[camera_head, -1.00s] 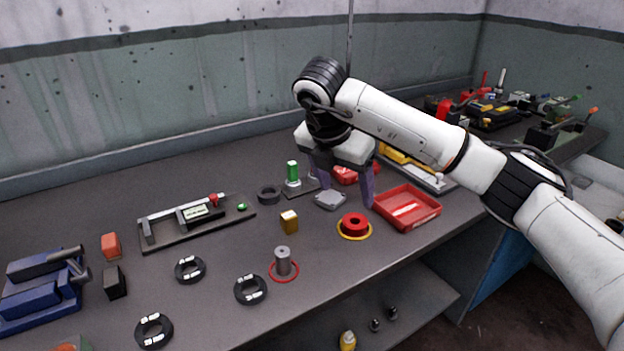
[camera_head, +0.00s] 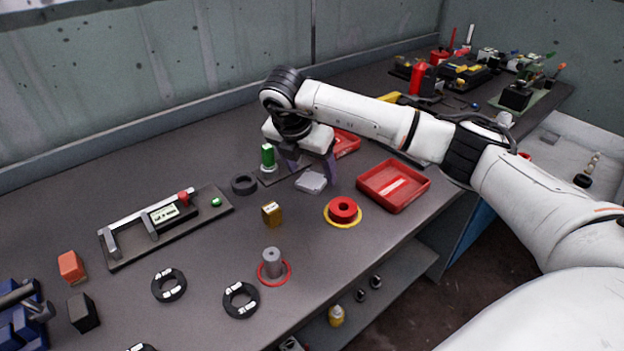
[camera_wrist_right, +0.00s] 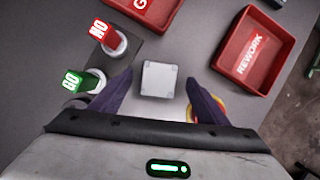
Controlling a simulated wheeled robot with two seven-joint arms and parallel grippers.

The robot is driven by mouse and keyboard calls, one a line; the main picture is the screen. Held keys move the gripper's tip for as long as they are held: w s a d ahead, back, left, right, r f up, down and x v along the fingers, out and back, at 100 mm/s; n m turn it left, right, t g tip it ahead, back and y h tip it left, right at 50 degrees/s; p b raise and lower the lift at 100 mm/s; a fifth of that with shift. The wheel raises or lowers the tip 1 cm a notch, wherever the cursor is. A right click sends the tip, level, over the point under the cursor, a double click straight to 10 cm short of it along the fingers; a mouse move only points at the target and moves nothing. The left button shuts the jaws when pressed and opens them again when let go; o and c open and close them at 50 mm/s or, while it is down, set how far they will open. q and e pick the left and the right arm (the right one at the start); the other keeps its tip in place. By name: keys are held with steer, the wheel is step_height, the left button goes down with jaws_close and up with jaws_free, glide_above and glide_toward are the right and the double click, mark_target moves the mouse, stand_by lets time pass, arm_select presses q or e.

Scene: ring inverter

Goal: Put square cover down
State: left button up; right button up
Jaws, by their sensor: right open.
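The square cover (camera_head: 311,182) is a small light grey plate with rounded corners. It lies on the dark bench top, and in the right wrist view it shows (camera_wrist_right: 158,80) between and just beyond the fingertips. My right gripper (camera_head: 310,172) is open, with its purple fingers apart on either side of the cover and not visibly touching it. The open fingers also show in the right wrist view (camera_wrist_right: 160,88). My left gripper is not in view.
A red tray marked REWORK (camera_wrist_right: 253,50) stands right of the cover. A green GO post (camera_wrist_right: 84,85) and red NO post (camera_wrist_right: 108,38) stand left. Bare bench lies at front right.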

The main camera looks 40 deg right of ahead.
steer(key=shift+x, duration=0.95)
steer(key=shift+w, duration=0.1)
steer(key=c, duration=1.2)
steer(key=shift+r, duration=0.1)
steer(key=shift+c, duration=0.2)
